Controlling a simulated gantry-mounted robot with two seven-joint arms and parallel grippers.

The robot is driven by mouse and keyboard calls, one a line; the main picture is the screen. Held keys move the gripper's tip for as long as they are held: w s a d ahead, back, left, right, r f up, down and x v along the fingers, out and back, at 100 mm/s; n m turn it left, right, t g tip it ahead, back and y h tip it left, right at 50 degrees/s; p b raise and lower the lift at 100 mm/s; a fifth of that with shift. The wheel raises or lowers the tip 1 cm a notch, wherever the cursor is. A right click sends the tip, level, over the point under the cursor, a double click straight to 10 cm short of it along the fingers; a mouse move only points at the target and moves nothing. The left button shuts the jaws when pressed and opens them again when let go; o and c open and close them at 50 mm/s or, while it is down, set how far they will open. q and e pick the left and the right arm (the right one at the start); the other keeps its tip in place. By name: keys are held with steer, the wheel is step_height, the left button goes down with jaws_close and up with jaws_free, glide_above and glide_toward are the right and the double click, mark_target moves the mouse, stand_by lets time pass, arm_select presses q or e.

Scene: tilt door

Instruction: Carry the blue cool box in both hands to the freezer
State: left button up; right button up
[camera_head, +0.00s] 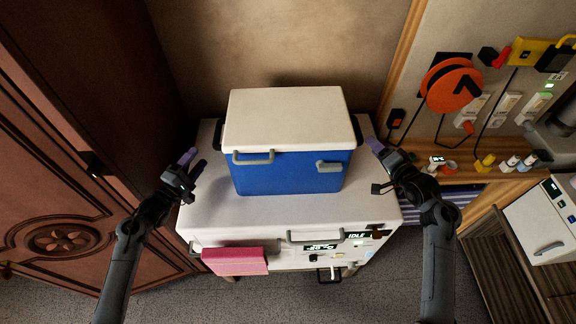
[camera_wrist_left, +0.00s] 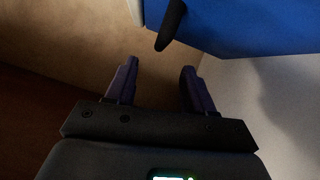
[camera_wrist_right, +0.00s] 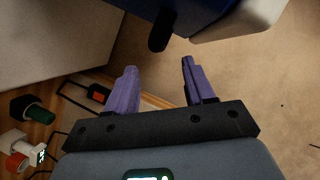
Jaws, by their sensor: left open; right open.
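The blue cool box (camera_head: 290,172) with a white lid (camera_head: 288,118) stands upright on top of a white freezer (camera_head: 210,218) with a display on its front. My left gripper (camera_head: 192,163) is open at the box's left side, apart from it. In the left wrist view its two purple fingers (camera_wrist_left: 155,88) point toward a black side handle (camera_wrist_left: 171,26), with nothing between them. My right gripper (camera_head: 378,148) is open at the box's right side. In the right wrist view its fingers (camera_wrist_right: 160,85) are just short of the other black handle (camera_wrist_right: 160,31), empty.
A pink pad (camera_head: 235,261) hangs at the freezer's front left. A brown wooden door (camera_head: 60,190) stands close on the left. On the right are a pegboard with an orange reel (camera_head: 450,85), cables and a wooden shelf (camera_head: 470,172) with small items.

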steer(key=shift+v, duration=1.05)
